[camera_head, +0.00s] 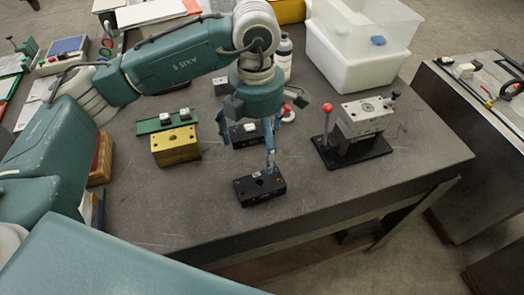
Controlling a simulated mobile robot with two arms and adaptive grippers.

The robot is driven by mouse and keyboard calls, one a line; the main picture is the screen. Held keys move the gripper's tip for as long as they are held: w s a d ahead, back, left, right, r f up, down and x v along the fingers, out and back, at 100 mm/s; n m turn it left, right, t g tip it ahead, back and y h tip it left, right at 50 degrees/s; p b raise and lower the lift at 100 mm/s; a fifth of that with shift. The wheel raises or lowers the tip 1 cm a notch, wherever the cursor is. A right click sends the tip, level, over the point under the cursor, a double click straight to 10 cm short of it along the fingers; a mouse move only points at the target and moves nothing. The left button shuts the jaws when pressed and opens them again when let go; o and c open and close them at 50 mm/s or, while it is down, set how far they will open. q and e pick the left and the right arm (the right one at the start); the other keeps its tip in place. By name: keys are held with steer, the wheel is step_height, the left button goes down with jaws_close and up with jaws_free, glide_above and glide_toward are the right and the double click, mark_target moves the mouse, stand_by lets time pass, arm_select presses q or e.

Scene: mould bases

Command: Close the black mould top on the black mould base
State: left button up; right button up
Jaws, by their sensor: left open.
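A black block (260,190) with a round hole in its top lies near the front edge of the table. A second black piece (240,137) with a pale block on it sits behind it, partly hidden by my left gripper. I cannot tell for sure which of the two is the mould top and which the base; they are apart. My left gripper (256,148) is open and points down over them. One finger comes down at the back edge of the front block; whether it touches cannot be told. My right gripper is out of view.
A yellow block (175,147) and a green plate (166,121) stand left on the grey table (330,205). A grey block on a black stand (352,151) with a red-knobbed lever is at right. A white bin (350,62) and a bottle (284,52) stand behind. The front right is clear.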

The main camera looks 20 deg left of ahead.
arm_select(q)
steer(key=b, duration=0.4)
glide_above(258, 178)
step_height(258, 178, down, 5)
step_height(258, 178, down, 2)
steer(key=shift+s+f+p, duration=0.1)
steer(key=shift+p, duration=0.45)
step_height(258, 178, down, 7)
steer(key=shift+r+p, duration=0.1)
steer(key=shift+p, duration=0.9)
steer(key=shift+f, duration=0.75)
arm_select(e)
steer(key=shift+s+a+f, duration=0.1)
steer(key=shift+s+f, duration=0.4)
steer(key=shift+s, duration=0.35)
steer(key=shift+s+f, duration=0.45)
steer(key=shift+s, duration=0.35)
arm_select(q)
steer(key=c, duration=1.8)
steer(key=shift+r, duration=0.2)
steer(key=shift+c, duration=1.3)
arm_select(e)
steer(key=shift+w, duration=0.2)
arm_select(q)
steer(key=shift+r+p, duration=0.5)
steer(key=shift+r, duration=0.9)
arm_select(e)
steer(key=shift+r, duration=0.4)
